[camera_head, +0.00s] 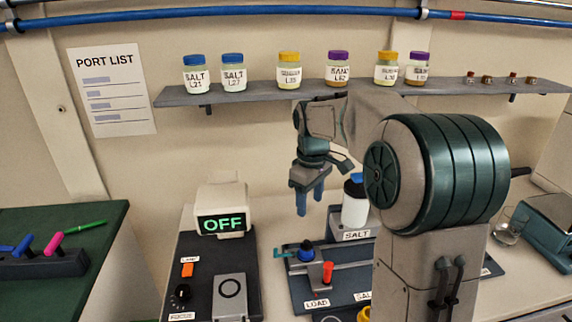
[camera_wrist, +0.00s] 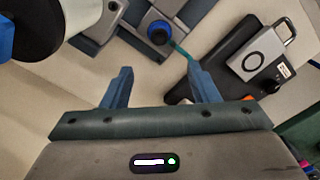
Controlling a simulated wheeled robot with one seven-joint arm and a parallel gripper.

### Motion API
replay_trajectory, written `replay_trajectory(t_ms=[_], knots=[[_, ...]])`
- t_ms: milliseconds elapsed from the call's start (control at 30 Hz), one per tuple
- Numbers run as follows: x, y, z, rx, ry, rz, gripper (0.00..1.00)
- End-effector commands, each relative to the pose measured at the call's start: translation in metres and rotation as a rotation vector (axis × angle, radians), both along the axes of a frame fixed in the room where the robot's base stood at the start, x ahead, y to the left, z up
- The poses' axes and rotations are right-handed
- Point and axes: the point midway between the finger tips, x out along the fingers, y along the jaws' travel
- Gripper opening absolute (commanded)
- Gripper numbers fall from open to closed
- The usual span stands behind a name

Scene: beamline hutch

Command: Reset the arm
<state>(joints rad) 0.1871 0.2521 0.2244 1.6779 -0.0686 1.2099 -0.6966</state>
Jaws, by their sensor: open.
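My gripper (camera_head: 310,200) hangs over the bench in the head view, with its blue fingers pointing down. In the wrist view the two fingers of my gripper (camera_wrist: 160,88) stand well apart with nothing between them. My arm is bent, and its large dark green joint fills the right middle of the head view. It hides part of the bench and wall behind it.
A white bottle (camera_head: 355,205) with a blue cap stands on the SALT holder, close right of my gripper. A blue knob (camera_head: 306,250) and red lever (camera_head: 327,272) lie below. The OFF display (camera_head: 222,223) is left. A shelf (camera_head: 260,93) with jars runs behind.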

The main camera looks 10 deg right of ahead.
Motion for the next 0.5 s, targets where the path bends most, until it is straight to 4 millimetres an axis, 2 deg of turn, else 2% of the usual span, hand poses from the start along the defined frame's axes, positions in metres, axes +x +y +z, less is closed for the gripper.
replay_trajectory(t_ms=[233,500], knots=[[-0.071,0.004,0.017,-0.021,-0.077,-0.196,0.54],[-0.162,0.003,0.011,0.013,-0.173,-0.468,0.54]])
